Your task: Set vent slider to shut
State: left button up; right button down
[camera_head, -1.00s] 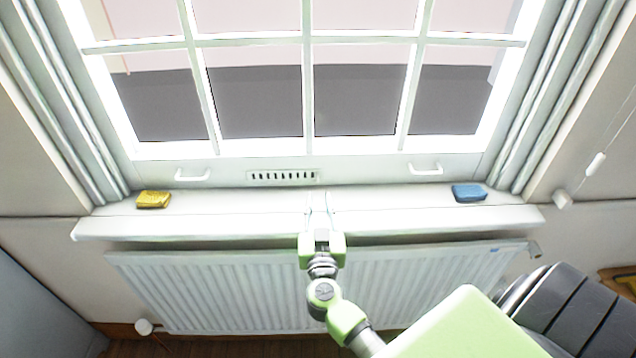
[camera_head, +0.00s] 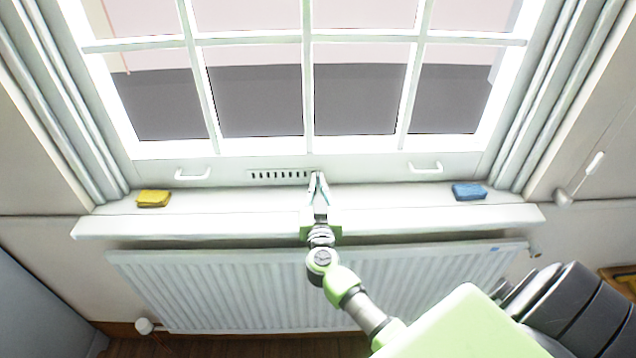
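The vent (camera_head: 281,176) is a pale strip with a row of dark slots, set in the bottom rail of the window frame. Its slots show dark along the visible length. My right gripper (camera_head: 317,175) reaches up over the sill to the vent's right end. Its two fingers come together at the tips, against or just in front of the strip. The tips cover that end, and I cannot tell whether a slider knob is between them. My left gripper is not in view.
A yellow sponge-like block (camera_head: 153,198) lies at the left of the sill (camera_head: 240,207), and a blue one (camera_head: 469,191) at the right. White handles (camera_head: 192,175) flank the vent. A radiator (camera_head: 200,285) is below. A pull cord (camera_head: 594,163) hangs at right.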

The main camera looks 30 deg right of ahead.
aim_at(305, 174)
jog(key=shift+w+a+r+p, duration=0.1)
jog(key=shift+w+a+p, duration=0.1)
jog(key=shift+a+p, duration=0.2)
jog(key=shift+w+a+p, duration=0.2)
jog(key=shift+w+a, duration=0.1)
jog(key=shift+a, duration=0.25)
jog(key=shift+w+a+p, duration=0.2)
jog(key=shift+w+a, duration=0.1)
jog(key=shift+a, duration=0.2)
jog(key=c, duration=2.2)
grip_release()
jog(key=shift+c, duration=0.2)
jog(key=shift+a, duration=0.1)
